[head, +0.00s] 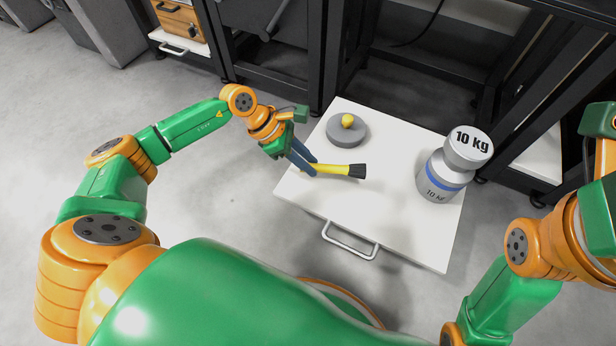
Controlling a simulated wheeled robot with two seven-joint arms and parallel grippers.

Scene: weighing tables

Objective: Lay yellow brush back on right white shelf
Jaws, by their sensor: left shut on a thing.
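The yellow brush (338,170), with a black end, is at the left part of a white shelf (410,232) that has a handle on its front. My left gripper (306,168) is shut on the brush's left end. The brush lies about level, at or just above the shelf's surface; I cannot tell whether it touches. My right arm is at the right edge of the head view, and its gripper's fingers are not visible.
On the same shelf, a grey round weight with a yellow knob (347,131) stands behind the brush. A 10 kg weight (445,175) stands at the right, with another 10 kg piece (468,146) at its top. The shelf's front middle is clear. Black frames (340,50) stand behind.

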